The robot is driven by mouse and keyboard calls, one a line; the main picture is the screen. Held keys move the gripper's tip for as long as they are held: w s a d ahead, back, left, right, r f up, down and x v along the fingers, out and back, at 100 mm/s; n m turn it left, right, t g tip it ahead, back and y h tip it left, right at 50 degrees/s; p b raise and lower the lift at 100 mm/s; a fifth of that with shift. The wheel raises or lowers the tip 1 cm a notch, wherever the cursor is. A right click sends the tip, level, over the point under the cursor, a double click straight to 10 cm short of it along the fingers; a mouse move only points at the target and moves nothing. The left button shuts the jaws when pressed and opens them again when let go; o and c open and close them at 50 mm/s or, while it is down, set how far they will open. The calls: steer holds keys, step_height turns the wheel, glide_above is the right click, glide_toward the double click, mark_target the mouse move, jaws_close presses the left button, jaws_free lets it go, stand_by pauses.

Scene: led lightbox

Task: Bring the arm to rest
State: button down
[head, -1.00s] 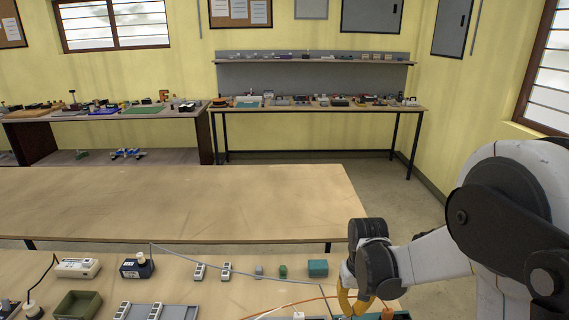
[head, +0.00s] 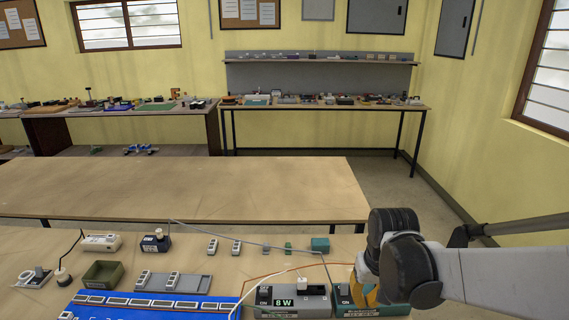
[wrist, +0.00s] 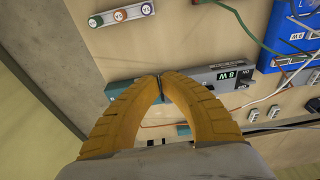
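My gripper (wrist: 160,80) is shut in the wrist view. Its two orange fingers meet at the tips, and nothing shows between them. The fingertips appear over a long grey and teal unit (wrist: 120,88), part of which they hide; I cannot tell whether they touch it. In the head view my gripper (head: 365,290) points down at the lower right, partly hidden by my own wrist.
A blue board (head: 150,306) with white blocks lies at the front, with wires (head: 240,283) running from it. A grey tray (head: 190,283), a green bin (head: 103,274) and a teal block (head: 320,244) stand behind. A bare table (head: 180,190) lies beyond.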

steer(key=s+r+t+b, duration=0.3)
steer(key=s+r+t, duration=0.2)
steer(key=s, duration=0.7)
steer(key=shift+s+r, duration=0.15)
steer(key=shift+r, duration=0.3)
stand_by(1.1)
